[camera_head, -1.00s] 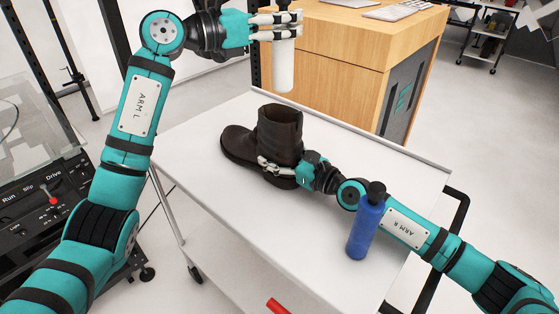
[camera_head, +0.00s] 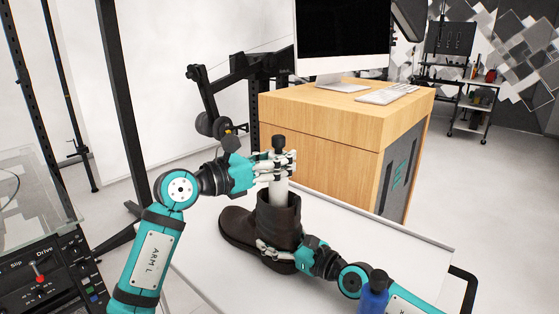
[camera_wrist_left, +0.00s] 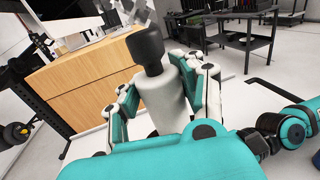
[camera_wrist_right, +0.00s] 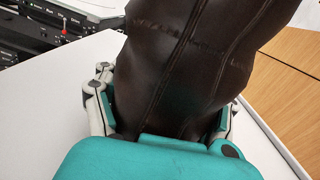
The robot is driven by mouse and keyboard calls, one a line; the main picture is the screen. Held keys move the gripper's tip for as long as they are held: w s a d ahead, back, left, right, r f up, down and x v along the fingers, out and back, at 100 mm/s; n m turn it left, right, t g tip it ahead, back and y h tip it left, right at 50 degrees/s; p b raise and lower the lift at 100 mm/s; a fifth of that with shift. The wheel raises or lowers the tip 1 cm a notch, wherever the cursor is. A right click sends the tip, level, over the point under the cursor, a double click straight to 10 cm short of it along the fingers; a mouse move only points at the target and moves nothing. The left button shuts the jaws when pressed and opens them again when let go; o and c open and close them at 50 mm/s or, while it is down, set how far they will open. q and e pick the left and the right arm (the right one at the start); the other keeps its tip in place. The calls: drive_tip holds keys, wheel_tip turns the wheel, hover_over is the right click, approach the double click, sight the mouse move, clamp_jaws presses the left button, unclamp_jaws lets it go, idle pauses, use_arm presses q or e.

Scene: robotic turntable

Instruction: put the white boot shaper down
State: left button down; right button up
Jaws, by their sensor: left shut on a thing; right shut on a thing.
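The white boot shaper (camera_head: 278,190) is an upright white cylinder with a black top. My left gripper (camera_head: 275,167) is shut around its upper part. Its lower end is at the boot's opening and appears to be inside the shaft; its tip is hidden. In the left wrist view the boot shaper (camera_wrist_left: 165,98) stands between the fingers. The dark brown boot (camera_head: 279,222) stands on the white table, toe to the left. My right gripper (camera_head: 272,252) is shut on the boot low at its side; the boot (camera_wrist_right: 180,75) fills the right wrist view between the fingers.
A blue bottle (camera_head: 374,297) with a dark cap stands near my right arm. The white table top (camera_head: 365,235) is clear right of the boot. A wooden desk (camera_head: 335,135) with a monitor (camera_head: 342,35) and keyboard (camera_head: 388,93) stands behind.

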use_arm(q)
drive_tip(key=shift+f, duration=0.25)
drive_tip(key=shift+f, duration=0.4)
drive_tip(key=c, duration=0.8)
unclamp_jaws()
drive_tip(key=shift+r, duration=0.15)
drive_tip(key=r+v, duration=0.1)
drive_tip(key=v, duration=1.1)
